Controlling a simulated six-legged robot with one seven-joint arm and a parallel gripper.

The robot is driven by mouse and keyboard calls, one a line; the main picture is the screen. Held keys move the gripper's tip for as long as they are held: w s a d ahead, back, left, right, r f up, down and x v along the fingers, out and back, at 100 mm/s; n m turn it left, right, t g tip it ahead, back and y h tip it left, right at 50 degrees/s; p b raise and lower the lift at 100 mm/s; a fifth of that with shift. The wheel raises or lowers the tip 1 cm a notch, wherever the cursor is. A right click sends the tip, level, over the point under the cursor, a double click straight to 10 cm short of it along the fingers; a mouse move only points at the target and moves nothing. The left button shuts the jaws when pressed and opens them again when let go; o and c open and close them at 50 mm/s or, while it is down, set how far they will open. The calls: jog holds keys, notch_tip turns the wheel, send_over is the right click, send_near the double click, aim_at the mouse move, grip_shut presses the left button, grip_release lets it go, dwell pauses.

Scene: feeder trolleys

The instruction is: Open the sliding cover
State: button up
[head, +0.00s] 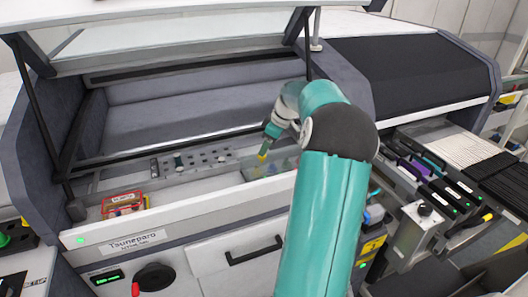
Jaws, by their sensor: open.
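A low, see-through panel (281,166) sits in the machine's tray area, right of centre, and looks like the sliding cover. Its handle and edges are too small to make out. My gripper (263,156), with a yellow tip, points down over the left part of this panel. The gap between its fingers is hardly visible from here. No object shows in it. Contact with the panel cannot be told. My teal arm hides the area to the right of the panel.
The machine's hood (180,40) is raised. A plate with holes (196,162) lies left of the panel, and a red-edged box (122,203) is farther left. A pale front ledge (190,218) runs before them. Feeders (425,170) stand at right.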

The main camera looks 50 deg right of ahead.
jog(key=shift+x, duration=1.8)
jog(key=shift+c, duration=0.4)
grip_shut()
jog(key=w+a, duration=0.6)
jog(key=a, duration=0.5)
jog(key=w+a, duration=0.7)
jog(key=a, duration=0.5)
jog(key=shift+w, duration=0.3)
jog(key=shift+o, duration=0.4)
grip_release()
jog(key=shift+r, duration=0.1)
